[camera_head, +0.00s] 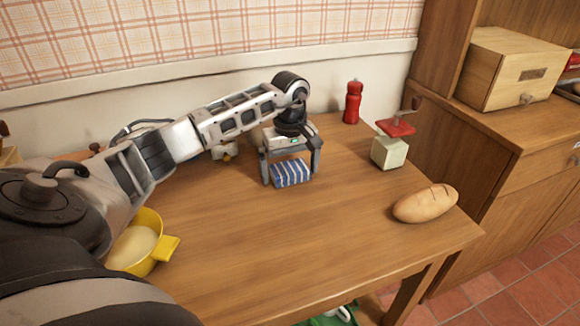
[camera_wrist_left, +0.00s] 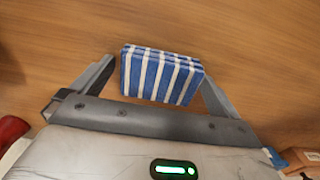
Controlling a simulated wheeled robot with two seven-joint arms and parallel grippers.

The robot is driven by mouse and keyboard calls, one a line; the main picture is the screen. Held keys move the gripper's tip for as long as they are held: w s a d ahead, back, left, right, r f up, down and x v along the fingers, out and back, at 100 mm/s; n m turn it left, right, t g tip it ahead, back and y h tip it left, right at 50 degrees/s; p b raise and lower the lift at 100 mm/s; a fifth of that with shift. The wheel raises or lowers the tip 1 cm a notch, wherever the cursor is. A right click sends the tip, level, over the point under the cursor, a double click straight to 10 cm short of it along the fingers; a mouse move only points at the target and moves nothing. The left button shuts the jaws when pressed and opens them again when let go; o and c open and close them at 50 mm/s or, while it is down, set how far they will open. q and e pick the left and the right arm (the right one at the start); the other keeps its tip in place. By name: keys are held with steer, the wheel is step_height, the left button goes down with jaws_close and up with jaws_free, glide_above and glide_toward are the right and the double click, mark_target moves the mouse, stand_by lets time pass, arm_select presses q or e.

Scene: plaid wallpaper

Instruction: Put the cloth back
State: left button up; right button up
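The cloth (camera_head: 291,174) is a folded blue-and-white striped block on the wooden table, near its back middle. In the left wrist view the cloth (camera_wrist_left: 160,76) lies between the two fingers. My left gripper (camera_head: 290,178) is above and around the cloth, its fingers pointing down on either side. The left finger is close to the cloth's left side, and a small gap seems to show on both sides. The gripper (camera_wrist_left: 158,80) looks open. Whether the cloth touches the table is hard to tell. My right gripper is not in view.
A red pepper mill (camera_head: 352,103) and a coffee grinder (camera_head: 390,151) stand at the back right. A bread loaf (camera_head: 425,204) lies at the right edge. A yellow pot (camera_head: 160,256) is at the left under my arm. The table's front middle (camera_head: 300,240) is clear.

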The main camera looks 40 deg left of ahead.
mark_target(290, 168)
arm_select(q)
step_height(290, 168, up, 12)
steer(key=shift+r, duration=0.2)
stand_by(0.4)
stand_by(0.5)
